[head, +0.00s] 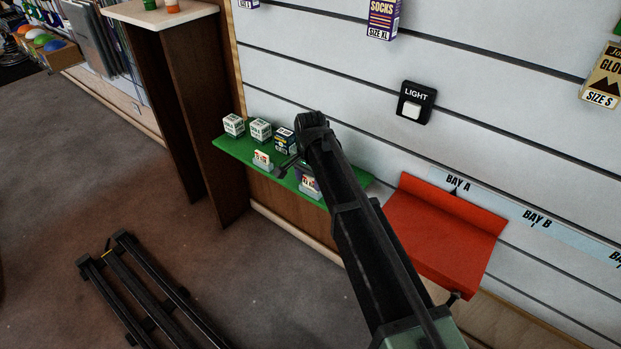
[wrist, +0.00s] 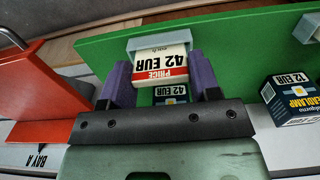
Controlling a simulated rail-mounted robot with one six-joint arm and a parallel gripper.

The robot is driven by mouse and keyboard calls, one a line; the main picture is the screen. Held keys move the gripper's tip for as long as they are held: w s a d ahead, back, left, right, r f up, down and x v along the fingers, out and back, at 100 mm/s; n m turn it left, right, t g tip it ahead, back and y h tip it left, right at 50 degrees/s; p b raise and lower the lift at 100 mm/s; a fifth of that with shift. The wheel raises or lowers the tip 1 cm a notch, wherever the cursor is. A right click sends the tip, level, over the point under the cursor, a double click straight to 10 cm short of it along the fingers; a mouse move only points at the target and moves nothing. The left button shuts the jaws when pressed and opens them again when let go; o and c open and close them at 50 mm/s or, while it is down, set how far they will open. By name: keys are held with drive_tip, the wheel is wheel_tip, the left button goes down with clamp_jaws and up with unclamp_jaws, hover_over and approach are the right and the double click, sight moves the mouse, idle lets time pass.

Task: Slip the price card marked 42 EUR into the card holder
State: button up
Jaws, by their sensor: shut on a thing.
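The price card marked 42 EUR (wrist: 160,67) is white with a red PRICE band and appears upside down in the wrist view. My gripper (wrist: 160,80) has its purple fingers at the card's two sides and is shut on it. The pale grey card holder (wrist: 133,46) is on the green shelf, right at the card's lower edge. I cannot tell how deep the card sits in it. In the head view, the card (head: 309,183) and holder show small beside my arm, partly hidden.
The green shelf (head: 328,201) also bears another holder with a card (head: 263,157) and several small boxes, including a headlamp box (wrist: 287,94). A blue-banded box (wrist: 170,91) shows behind the card. A red tray (head: 437,235) is to the right, below a light switch (head: 414,103).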

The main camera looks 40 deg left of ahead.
drive_tip(key=o, duration=1)
wheel_tip(320, 180, up, 11)
drive_tip(key=p, duration=1)
drive_tip(key=shift+f+p, duration=0.1)
drive_tip(key=shift+p, duration=0.3)
